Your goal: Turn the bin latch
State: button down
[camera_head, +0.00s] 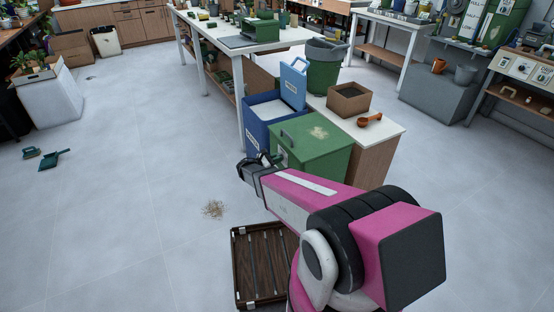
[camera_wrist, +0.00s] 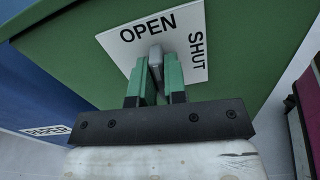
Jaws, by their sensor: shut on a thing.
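The green bin (camera_head: 312,150) stands beside the blue bin, and its front fills much of the wrist view (camera_wrist: 250,35). A white plate (camera_wrist: 186,32) on that front reads OPEN at its top and SHUT down its right side. The grey latch (camera_wrist: 156,58) stands in front of the plate, pointing roughly toward OPEN. My gripper (camera_wrist: 160,72) is shut on the latch, with one green finger on each side. In the head view my gripper (camera_head: 262,160) is at the green bin's left front corner, and my arm hides the latch.
A blue bin (camera_head: 257,134) with a raised light-blue lid (camera_head: 293,83) stands close behind. A cabinet (camera_head: 375,160) at the right bears a brown box (camera_head: 349,99) and an orange scoop (camera_head: 370,120). A slatted wooden crate (camera_head: 262,262) lies below my arm. The floor at left is mostly free.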

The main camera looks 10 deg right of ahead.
jog(key=m, duration=0.4)
jog(key=shift+s, duration=0.15)
jog(key=m, duration=0.4)
jog(key=shift+f, duration=0.1)
jog(key=m, duration=0.4)
jog(key=shift+s+m, duration=0.1)
jog(key=shift+m, duration=0.2)
jog(key=shift+f+m, duration=0.15)
jog(key=shift+m, duration=1.75)
jog(key=c, duration=1.2)
grip_release()
jog(key=shift+o, duration=0.2)
